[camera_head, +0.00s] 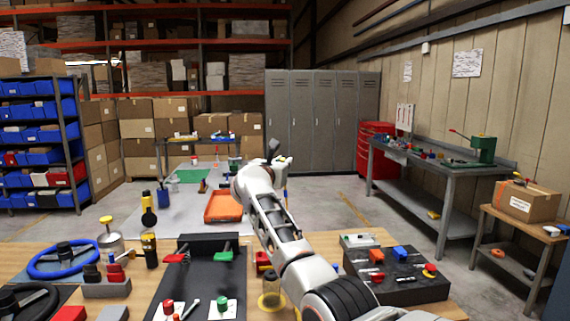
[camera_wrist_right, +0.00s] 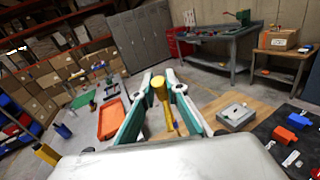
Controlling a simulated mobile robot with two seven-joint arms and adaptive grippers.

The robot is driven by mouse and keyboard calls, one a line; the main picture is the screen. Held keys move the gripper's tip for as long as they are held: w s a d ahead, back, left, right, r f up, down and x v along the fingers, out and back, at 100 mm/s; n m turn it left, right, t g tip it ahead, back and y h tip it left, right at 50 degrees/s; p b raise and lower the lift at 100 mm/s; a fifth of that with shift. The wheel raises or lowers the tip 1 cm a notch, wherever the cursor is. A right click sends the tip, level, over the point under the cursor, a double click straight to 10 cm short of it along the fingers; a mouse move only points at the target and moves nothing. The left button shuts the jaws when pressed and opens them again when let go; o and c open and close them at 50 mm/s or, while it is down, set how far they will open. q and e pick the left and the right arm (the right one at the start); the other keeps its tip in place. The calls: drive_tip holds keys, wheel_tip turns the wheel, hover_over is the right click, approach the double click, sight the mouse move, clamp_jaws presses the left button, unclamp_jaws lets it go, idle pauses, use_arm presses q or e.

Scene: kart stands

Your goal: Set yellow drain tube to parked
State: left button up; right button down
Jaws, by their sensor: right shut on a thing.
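My right arm reaches out over the bench in the head view, and its gripper (camera_head: 276,158) is raised above the bench top. In the right wrist view the gripper (camera_wrist_right: 161,84) is shut on a yellow tube (camera_wrist_right: 162,102), which stands lengthwise between the two green-and-white fingers. The tube's lower part runs down between the fingers towards the bench. In the head view the tube is mostly hidden by the gripper and arm. I cannot tell a parked place for the tube in either view. My left gripper is not in view.
The wooden bench holds a black panel (camera_head: 206,273) with red and green handles, a blue ring (camera_head: 62,262), and a dark block (camera_head: 413,290) with coloured parts. An orange tray (camera_head: 223,206) lies on a farther surface. Grey lockers (camera_head: 318,125) stand behind.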

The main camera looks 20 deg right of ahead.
idle(0.3)
drive_tip(key=c, duration=2)
unclamp_jaws()
drive_tip(key=shift+r, duration=0.2)
wheel_tip(320, 180, up, 10)
drive_tip(key=shift+f, duration=0.25)
